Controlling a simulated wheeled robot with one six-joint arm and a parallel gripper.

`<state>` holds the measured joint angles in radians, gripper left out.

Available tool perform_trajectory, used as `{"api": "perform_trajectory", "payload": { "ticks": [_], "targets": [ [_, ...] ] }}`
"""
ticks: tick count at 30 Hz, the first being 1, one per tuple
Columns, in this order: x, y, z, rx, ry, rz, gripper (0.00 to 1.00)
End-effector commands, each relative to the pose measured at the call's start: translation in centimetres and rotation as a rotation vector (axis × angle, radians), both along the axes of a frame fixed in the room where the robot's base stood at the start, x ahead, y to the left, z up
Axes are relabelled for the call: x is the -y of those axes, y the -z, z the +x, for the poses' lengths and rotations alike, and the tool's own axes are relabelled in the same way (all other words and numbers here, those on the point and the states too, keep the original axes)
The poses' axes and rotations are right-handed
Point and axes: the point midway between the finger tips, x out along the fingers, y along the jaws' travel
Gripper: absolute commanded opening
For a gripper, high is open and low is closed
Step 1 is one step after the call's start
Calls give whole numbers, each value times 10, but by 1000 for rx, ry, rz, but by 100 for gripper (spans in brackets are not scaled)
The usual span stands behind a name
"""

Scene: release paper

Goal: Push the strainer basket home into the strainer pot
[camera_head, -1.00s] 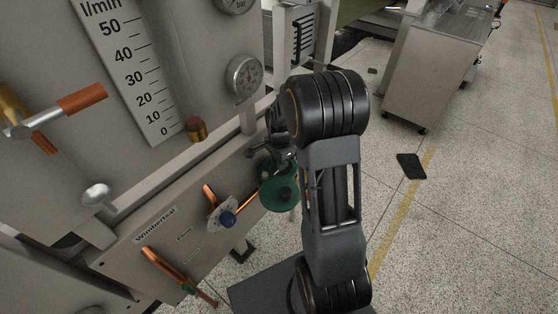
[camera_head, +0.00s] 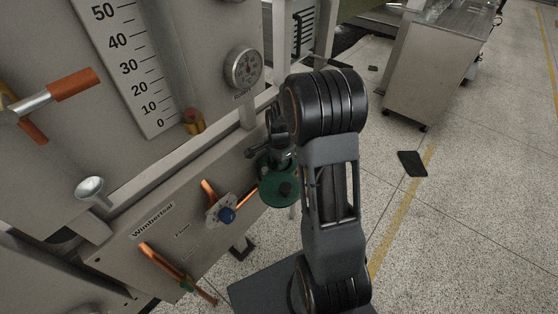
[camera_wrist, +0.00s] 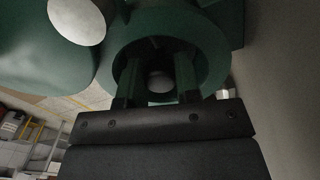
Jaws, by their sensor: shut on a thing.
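The green strainer pot (camera_head: 272,195) sits at the lower right edge of the panel, just left of my arm, with a dark round part at its middle. In the wrist view a green ring, which looks like the pot's mouth (camera_wrist: 215,55), is close in front of me. My gripper (camera_wrist: 158,92) reaches to this mouth, its two fingers on either side of a small pale round piece (camera_wrist: 160,81), which looks like the strainer basket. The fingers are shut on it. Most of the basket is hidden in shadow, so its depth in the pot cannot be told.
A larger green body (camera_wrist: 45,50) with a pale round end stands beside the mouth. Open floor lies right of my arm, with a metal cabinet (camera_head: 432,75) beyond.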

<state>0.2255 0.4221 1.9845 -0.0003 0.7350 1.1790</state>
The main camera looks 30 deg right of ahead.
Motion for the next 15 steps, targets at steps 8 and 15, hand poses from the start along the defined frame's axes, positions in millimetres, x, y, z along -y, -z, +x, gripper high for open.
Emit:
{"api": "perform_trajectory", "payload": {
  "ticks": [8,15],
  "targets": [
    [0,8,0,0,0,0,0],
    [0,14,0,1,0,0,0]
  ]
}}
